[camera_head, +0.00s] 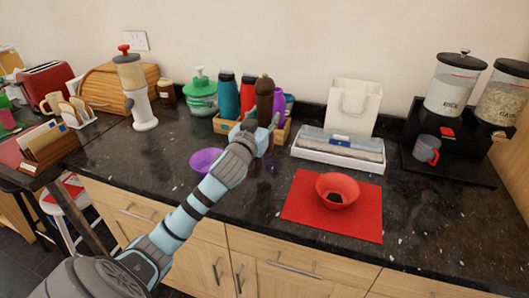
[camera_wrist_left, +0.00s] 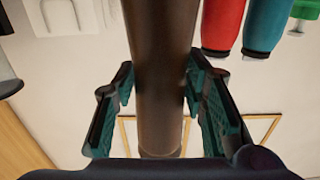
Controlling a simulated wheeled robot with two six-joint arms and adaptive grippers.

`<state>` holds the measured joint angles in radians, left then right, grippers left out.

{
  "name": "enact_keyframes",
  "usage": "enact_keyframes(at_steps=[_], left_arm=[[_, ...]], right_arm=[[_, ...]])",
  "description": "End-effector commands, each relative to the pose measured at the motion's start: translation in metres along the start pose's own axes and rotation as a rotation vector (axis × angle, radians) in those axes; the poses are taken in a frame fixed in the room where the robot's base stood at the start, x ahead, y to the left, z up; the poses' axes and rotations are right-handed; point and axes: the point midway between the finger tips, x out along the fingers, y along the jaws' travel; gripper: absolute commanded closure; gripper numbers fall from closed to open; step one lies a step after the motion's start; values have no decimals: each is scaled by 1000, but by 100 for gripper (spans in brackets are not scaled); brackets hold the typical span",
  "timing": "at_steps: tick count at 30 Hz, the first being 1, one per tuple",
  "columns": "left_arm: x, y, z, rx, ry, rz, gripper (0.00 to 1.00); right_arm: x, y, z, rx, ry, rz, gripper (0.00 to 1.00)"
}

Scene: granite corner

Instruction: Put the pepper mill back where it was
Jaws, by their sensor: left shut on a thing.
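The pepper mill (camera_head: 264,92) is dark brown and upright in the head view, in front of the wooden crate (camera_head: 223,126) or over it; I cannot tell which. My left gripper (camera_head: 260,122) is shut on the mill's lower part. In the left wrist view the mill (camera_wrist_left: 160,60) is a brown column between the teal finger pads (camera_wrist_left: 160,100). The mill's foot is hidden by the gripper in the head view. My right gripper is not in view.
Teal (camera_head: 228,95) and red (camera_head: 247,95) bottles and a purple bottle (camera_head: 279,103) crowd close around the mill. A purple bowl (camera_head: 206,161) is in front on the left. A red bowl (camera_head: 337,190) sits on a red mat (camera_head: 300,210). A white tray (camera_head: 320,157) is to the right.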

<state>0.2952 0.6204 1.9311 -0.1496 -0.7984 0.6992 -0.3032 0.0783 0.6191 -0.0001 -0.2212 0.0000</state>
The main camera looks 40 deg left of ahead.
Motion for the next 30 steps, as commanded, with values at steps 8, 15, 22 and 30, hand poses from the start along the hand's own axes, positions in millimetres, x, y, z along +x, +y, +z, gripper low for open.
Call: enact_keyframes(at_steps=[8,15,22,30], left_arm=[[0,0,55,0,-1,1,100],[0,1,82,1,3,3,100],[0,0,81,1,1,2,44],[0,0,81,1,2,2,41]], right_arm=[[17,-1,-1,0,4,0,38],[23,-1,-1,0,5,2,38],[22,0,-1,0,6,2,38],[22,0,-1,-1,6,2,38]])
